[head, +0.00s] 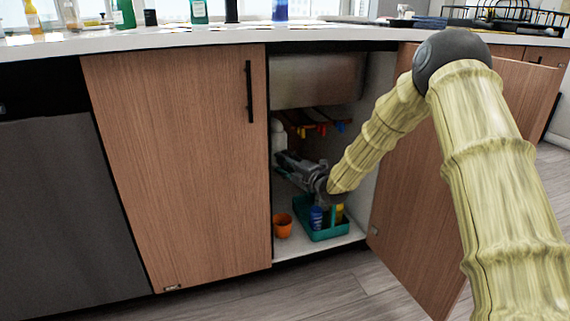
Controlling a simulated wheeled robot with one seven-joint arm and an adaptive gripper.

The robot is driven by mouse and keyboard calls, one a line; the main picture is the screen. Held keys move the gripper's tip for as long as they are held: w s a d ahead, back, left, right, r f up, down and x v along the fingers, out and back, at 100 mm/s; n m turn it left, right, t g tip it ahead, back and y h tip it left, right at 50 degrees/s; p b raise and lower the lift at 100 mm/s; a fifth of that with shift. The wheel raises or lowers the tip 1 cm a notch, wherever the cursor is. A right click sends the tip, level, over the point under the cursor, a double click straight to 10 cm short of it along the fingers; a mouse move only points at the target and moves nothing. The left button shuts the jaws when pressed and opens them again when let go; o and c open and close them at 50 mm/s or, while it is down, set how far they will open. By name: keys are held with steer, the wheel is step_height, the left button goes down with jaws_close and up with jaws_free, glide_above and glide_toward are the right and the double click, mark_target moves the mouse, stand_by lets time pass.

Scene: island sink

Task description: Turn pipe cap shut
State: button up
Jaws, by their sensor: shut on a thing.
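My gripper (281,158) is inside the open cabinet under the sink, reaching left from my arm. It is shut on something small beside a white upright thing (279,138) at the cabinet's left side. This thing in the jaws fits the pipe cap, but the fingers and the dark cabinet hide it, so its shape and how far it is turned cannot be told.
A green caddy (328,234) with a blue bottle (316,217) and a yellow item stands on the cabinet floor below my gripper. An orange cup (283,226) is left of it. The right door (410,220) is open; the left door (180,170) is shut.

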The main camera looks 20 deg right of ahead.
steer(key=shift+m+p, duration=0.3)
steer(key=shift+p, duration=0.05)
steer(key=m+t+p, duration=0.1)
steer(key=m+p, duration=0.2)
steer(key=m, duration=0.1)
steer(key=shift+r+t, duration=0.1)
steer(key=shift+t, duration=0.3)
steer(key=m+t+p, duration=0.1)
steer(key=m, duration=0.1)
steer(key=m+t+p, duration=0.1)
steer(key=m+p, duration=0.1)
steer(key=m, duration=0.1)
steer(key=shift+h, duration=0.4)
steer(key=m+h+p, duration=0.1)
steer(key=m, duration=0.2)
steer(key=m+t+h+p, duration=0.1)
steer(key=m, duration=0.2)
steer(key=shift+t, duration=0.3)
steer(key=m+h+p, duration=0.1)
steer(key=m+h, duration=0.1)
steer(key=m, duration=0.1)
steer(key=m+h+p, duration=0.1)
steer(key=m, duration=0.2)
steer(key=shift+t+h, duration=0.3)
steer(key=shift+h, duration=0.1)
steer(key=shift+m, duration=0.6)
steer(key=o, duration=0.9)
steer(key=shift+s, duration=0.1)
steer(key=v, duration=1.2)
